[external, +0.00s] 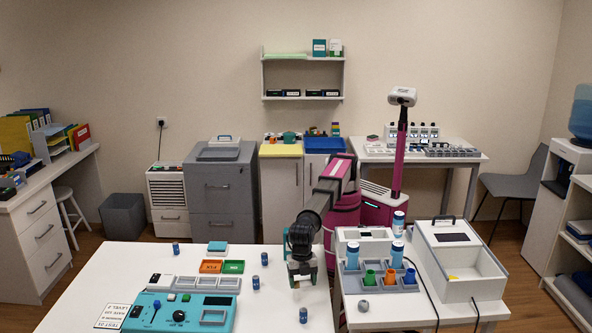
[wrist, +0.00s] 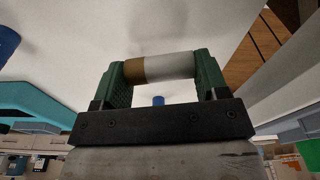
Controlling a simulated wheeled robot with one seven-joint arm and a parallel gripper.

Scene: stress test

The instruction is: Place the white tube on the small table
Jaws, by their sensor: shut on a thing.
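My gripper (external: 302,272) is over the right edge of the large white table (external: 265,312), pointing down. In the wrist view its green fingers (wrist: 160,70) are shut on the white tube (wrist: 172,66), which has a brown-gold end on the left. The tube lies sideways across the fingers. In the external view it is too small and hidden to make out clearly. A smaller white table (external: 395,312) stands just right of the gripper, beyond a narrow gap.
The smaller table carries a grey rack (external: 380,278) with blue-white bottles and coloured cups, and a white box (external: 460,262). Its front part is mostly clear, with a small grey item (external: 364,306) and cables. Blue cylinders (external: 256,282) and a teal device (external: 180,312) are on the large table.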

